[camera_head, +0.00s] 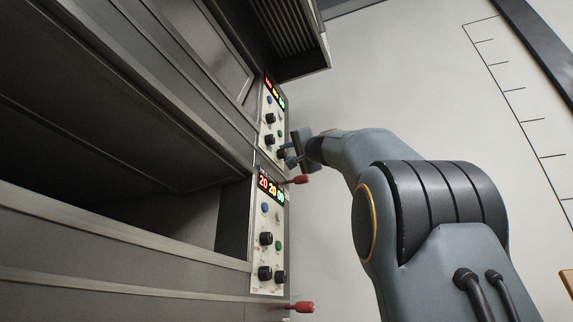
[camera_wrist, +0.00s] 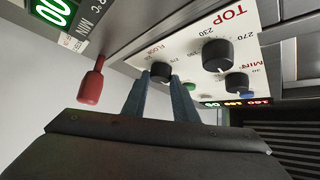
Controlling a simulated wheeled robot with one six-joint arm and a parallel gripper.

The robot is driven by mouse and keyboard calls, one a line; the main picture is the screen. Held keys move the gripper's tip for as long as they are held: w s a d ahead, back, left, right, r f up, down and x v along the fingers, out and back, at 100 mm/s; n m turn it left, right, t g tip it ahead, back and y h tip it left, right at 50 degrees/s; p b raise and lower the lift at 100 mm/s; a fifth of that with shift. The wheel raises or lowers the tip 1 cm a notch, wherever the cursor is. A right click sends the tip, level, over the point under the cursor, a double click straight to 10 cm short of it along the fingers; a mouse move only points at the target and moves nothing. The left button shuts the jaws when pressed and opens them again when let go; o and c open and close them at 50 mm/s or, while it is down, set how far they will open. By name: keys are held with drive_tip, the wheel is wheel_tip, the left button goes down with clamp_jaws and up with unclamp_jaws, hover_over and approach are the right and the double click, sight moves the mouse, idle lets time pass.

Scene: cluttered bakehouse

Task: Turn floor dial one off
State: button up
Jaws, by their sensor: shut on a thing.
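The floor dial is a black round knob on the upper white control panel (camera_head: 265,128). In the wrist view this dial (camera_wrist: 160,70) sits beside the printed word FLOOR, which appears upside down. My gripper (camera_wrist: 160,84) has its two blue-grey fingers shut on the sides of the dial. In the head view my gripper (camera_head: 292,154) is at the panel's lower right corner, and the dial is partly hidden by it. The dial's pointer mark is not readable.
A larger black TOP dial (camera_wrist: 217,54) and a third dial (camera_wrist: 237,83) are close by. A red handle (camera_wrist: 90,85) sticks out near my fingers. A second panel (camera_head: 257,225) with similar dials is below.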

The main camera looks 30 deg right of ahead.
drive_tip(key=shift+f+n+t+y+b, duration=0.1)
drive_tip(key=shift+n+t+y+b, duration=0.25)
drive_tip(key=shift+n+b, duration=0.7)
drive_tip(key=o, duration=1.1)
drive_tip(key=shift+m+b, duration=0.3)
drive_tip(key=shift+m, duration=0.05)
drive_tip(key=shift+c, duration=0.2)
drive_tip(key=b+v, duration=0.5)
drive_tip(key=v, duration=0.2)
drive_tip(key=shift+s+f, duration=0.15)
drive_tip(key=shift+s, duration=0.15)
drive_tip(key=shift+s, duration=0.1)
